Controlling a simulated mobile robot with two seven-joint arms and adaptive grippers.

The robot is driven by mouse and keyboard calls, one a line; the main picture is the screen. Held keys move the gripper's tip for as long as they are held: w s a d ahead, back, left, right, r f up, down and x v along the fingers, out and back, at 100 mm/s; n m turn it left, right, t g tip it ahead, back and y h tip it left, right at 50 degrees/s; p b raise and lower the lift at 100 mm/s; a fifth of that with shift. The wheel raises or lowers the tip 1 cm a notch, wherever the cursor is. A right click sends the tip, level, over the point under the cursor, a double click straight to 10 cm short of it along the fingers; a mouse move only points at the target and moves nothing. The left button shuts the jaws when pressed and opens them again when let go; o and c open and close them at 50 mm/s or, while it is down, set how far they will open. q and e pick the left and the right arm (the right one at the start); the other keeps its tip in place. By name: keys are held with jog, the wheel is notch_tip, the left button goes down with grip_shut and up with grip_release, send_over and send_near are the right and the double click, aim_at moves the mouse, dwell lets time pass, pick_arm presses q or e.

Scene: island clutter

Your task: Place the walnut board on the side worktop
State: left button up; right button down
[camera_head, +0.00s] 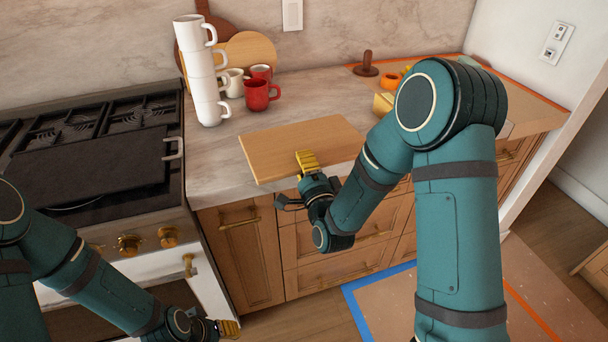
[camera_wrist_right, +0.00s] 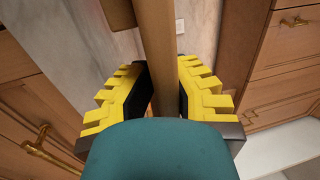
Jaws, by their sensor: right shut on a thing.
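A rectangular, pale tan wooden board (camera_head: 295,146) is level over the front of the stone side worktop (camera_head: 222,160), to the right of the stove. Its near edge reaches the worktop's front edge. I cannot tell whether it rests on the worktop or is just above it. My right gripper (camera_head: 308,162) is shut on the board's near edge. In the right wrist view the board (camera_wrist_right: 158,60) runs edge-on between the yellow fingers (camera_wrist_right: 163,90). My left gripper (camera_head: 228,328) is low in front of the stove, far from the board; its opening is unclear.
Stacked white mugs (camera_head: 202,75), red mugs (camera_head: 257,95) and a white mug (camera_head: 234,84) stand behind the board. A round board (camera_head: 250,50) and a dark brown board (camera_head: 222,28) lean on the wall. My right forearm hides part of the worktop.

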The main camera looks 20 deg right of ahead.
notch_tip(320, 180, down, 4)
jog(key=shift+r+b, duration=0.25)
jog(key=shift+b, duration=0.15)
jog(key=shift+f, duration=0.1)
jog(key=c, duration=1)
grip_release()
jog(key=shift+c, duration=0.2)
